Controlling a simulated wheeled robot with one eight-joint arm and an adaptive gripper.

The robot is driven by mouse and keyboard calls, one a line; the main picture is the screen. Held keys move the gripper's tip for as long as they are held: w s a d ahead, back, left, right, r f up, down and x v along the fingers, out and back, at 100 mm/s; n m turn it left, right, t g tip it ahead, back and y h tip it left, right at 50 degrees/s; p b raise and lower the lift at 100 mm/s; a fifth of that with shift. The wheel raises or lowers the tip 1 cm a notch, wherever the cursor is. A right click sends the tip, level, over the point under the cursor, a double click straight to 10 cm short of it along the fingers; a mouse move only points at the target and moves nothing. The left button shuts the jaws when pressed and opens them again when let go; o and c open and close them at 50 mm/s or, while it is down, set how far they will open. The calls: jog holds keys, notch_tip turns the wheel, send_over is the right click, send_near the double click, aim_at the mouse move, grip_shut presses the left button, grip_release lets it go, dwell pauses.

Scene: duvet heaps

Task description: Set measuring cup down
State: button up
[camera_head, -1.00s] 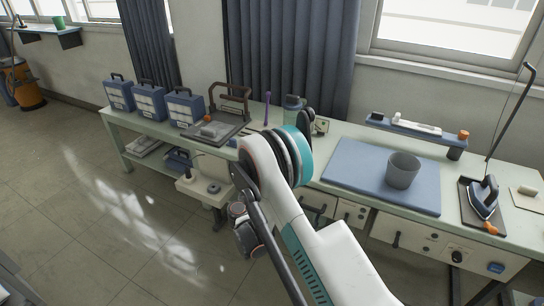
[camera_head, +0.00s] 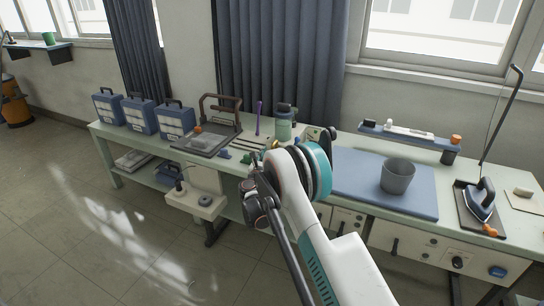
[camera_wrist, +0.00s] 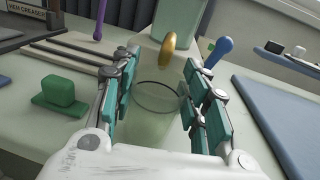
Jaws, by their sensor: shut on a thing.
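The measuring cup (camera_wrist: 152,126) is a clear, pale green-tinted cup with a dark line round its rim. In the wrist view it stands upright between the two teal-padded fingers of my gripper (camera_wrist: 160,72), which is shut on it. The pale green bench top (camera_wrist: 255,125) shows around the cup. Whether its base touches the bench cannot be told. In the head view my own arm hides the cup and most of the gripper, over the middle of the bench.
A labelled green container (camera_wrist: 180,18) stands behind the cup, with a gold rounded piece (camera_wrist: 168,48) and blue-ended tool (camera_wrist: 218,50) nearby. A green block (camera_wrist: 60,92) lies left. A blue mat (camera_head: 350,180) with a grey bucket (camera_head: 397,176) lies right.

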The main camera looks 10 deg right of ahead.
jog(key=x, duration=0.1)
jog(key=b+x, duration=0.1)
jog(key=shift+w+d+f, duration=0.15)
jog(key=shift+w+f, duration=0.15)
jog(key=shift+f+b, duration=0.15)
jog(key=shift+b, duration=0.2)
jog(key=shift+s, duration=0.1)
jog(key=o, duration=1.1)
